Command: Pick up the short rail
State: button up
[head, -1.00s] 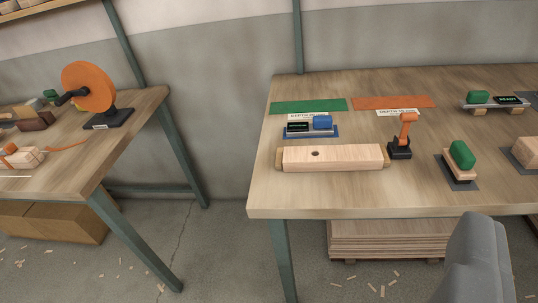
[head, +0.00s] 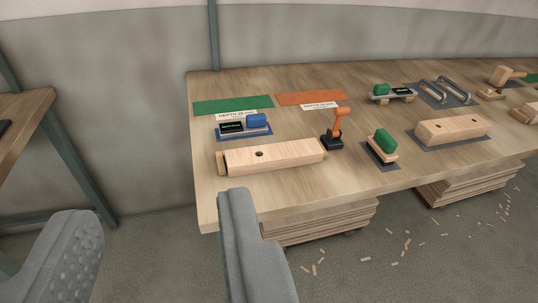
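Two pale wooden rails lie on the right-hand workbench. The nearer rail (head: 285,157) has one dark hole in its top and lies lengthwise near the front left of the bench, with wooden blocks at its ends. The other rail (head: 450,132) has two holes and lies on a grey mat farther right; it looks somewhat shorter, but I cannot tell for sure which is the short rail. My gripper (head: 158,207) is open and empty, its two grey fingers wide apart in front of the bench's left front corner, short of both rails.
An orange-and-black tool (head: 335,130) stands right of the nearer rail. A green-topped brush-like block (head: 383,145) lies between the rails. A blue-and-grey gauge (head: 243,126) is behind the nearer rail. Green (head: 233,105) and orange (head: 310,98) mats lie at the back. Stacked boards (head: 320,222) sit below.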

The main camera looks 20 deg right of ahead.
aim_at(266, 157)
jog(key=u, duration=0.1)
jog(key=i, duration=1)
jog(key=z, duration=0.1)
